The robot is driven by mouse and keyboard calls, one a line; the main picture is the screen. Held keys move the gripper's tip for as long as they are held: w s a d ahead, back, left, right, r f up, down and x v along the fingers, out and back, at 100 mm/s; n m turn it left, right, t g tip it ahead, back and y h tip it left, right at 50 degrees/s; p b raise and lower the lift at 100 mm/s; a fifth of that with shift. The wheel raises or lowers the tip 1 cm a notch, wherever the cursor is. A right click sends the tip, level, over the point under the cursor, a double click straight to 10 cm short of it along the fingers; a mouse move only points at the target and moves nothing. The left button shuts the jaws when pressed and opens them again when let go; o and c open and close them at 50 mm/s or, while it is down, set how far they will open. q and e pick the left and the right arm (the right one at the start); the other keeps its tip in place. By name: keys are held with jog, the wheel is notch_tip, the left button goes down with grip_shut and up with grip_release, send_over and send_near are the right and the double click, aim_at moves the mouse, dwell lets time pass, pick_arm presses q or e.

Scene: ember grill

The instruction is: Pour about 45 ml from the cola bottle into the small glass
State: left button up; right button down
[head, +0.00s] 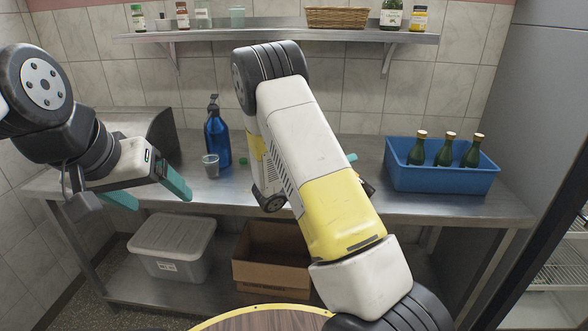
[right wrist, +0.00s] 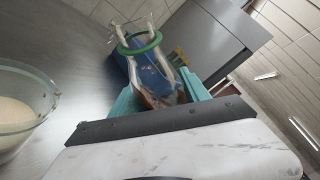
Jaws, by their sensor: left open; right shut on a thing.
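My right gripper (right wrist: 160,94) is shut on a clear bottle (right wrist: 140,48) with a green ring and dark brown liquid low in it, which looks like the cola bottle. In the head view my right arm hides this bottle and nearly all of the gripper; only a teal finger edge shows. The bottle's exact tilt is hard to tell. The small glass (head: 211,166) stands upright on the steel counter, in front of a blue pump bottle. My left gripper (head: 161,202) is open and empty, in front of and left of the glass, apart from it.
The blue pump bottle (head: 217,140) stands close behind the glass. A small green cap-like thing (head: 243,161) lies right of it. A blue crate (head: 440,181) with green bottles is at the right. A glass bowl (right wrist: 22,108) with pale contents is beside my right gripper.

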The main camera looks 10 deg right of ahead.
jog(key=shift+w+a+f+m+y, duration=0.15)
jog(key=shift+w+m+y, duration=0.1)
jog(key=shift+m, duration=0.35)
jog(key=shift+w+a+f+m+y, duration=0.15)
jog(key=shift+m+y, duration=0.1)
jog(key=shift+m, duration=0.35)
jog(key=shift+w+a+r+m+y, duration=0.1)
jog(key=shift+w+a+m+y, duration=0.15)
jog(key=shift+m, duration=0.35)
jog(key=shift+w+a+r+m+y, duration=0.1)
jog(key=shift+r+m+y, duration=0.25)
jog(key=shift+m, duration=0.25)
jog(key=shift+s+d+r+m+y, duration=0.2)
jog(key=shift+s+m+y, duration=0.1)
jog(key=shift+m, duration=0.2)
jog(key=shift+m+y, duration=0.3)
jog(key=shift+m, duration=0.2)
jog(key=shift+d+m+y, duration=0.1)
jog(key=shift+m+y, duration=0.4)
jog(key=shift+m, duration=0.3)
jog(key=shift+w+f+m+t+y, duration=0.15)
jog(key=shift+m+t+y, duration=0.3)
jog(key=shift+m, duration=0.25)
